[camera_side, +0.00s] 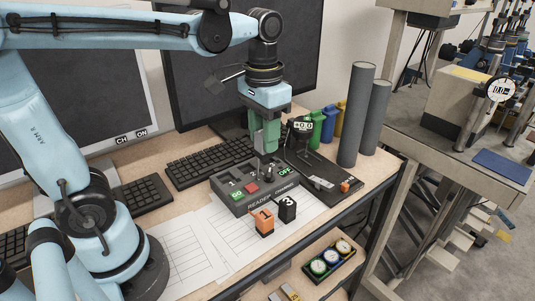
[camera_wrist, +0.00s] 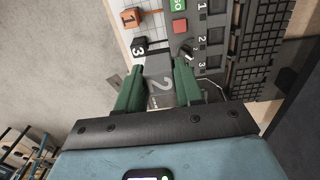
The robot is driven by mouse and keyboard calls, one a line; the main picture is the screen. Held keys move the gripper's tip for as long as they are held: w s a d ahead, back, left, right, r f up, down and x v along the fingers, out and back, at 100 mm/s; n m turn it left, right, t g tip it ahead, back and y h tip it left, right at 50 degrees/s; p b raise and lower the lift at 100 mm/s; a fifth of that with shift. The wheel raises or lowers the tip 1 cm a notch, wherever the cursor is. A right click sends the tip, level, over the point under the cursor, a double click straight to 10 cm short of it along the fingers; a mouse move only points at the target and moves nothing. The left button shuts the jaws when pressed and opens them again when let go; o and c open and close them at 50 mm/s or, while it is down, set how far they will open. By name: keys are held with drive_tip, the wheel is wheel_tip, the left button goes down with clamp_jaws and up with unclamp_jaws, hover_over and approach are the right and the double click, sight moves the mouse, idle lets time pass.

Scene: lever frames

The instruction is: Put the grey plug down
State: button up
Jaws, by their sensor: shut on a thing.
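My gripper (camera_wrist: 158,78) has green fingers closed on the two sides of the grey plug (camera_wrist: 158,84), which is marked 2. In the side view my gripper (camera_side: 267,148) points down over the back part of the dark reader box (camera_side: 232,193). The plug is mostly hidden by the fingers there, and I cannot tell whether its lower end touches the box. The orange plug (camera_side: 264,222), marked 1, and the black plug (camera_side: 287,208), marked 3, stand on paper in front of the box. Both also show in the wrist view, orange (camera_wrist: 130,18) and black (camera_wrist: 139,46).
A black device with a display (camera_side: 318,180) stands right of the box. Two tall grey cylinders (camera_side: 355,115) and several coloured containers (camera_side: 328,123) stand behind it. A keyboard (camera_side: 207,163) lies at the back left. Paper sheets (camera_side: 185,260) cover the clear front desk area.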

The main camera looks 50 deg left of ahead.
drive_tip(key=w+d+f, duration=0.1)
drive_tip(key=d+f, duration=0.1)
drive_tip(key=d, duration=0.5)
drive_tip(key=w+d+f, duration=0.1)
drive_tip(key=d+f, duration=0.2)
drive_tip(key=d, duration=0.4)
drive_tip(key=w+a+f, duration=0.2)
drive_tip(key=a, duration=0.1)
drive_tip(key=w+a+f, duration=0.2)
drive_tip(key=a, duration=0.1)
drive_tip(key=w+a+f, duration=0.2)
drive_tip(key=a, duration=0.1)
drive_tip(key=shift+w+f, duration=0.3)
drive_tip(key=shift+w, duration=0.05)
drive_tip(key=shift+f, duration=1.95)
drive_tip(key=shift+f, duration=0.15)
drive_tip(key=o, duration=1)
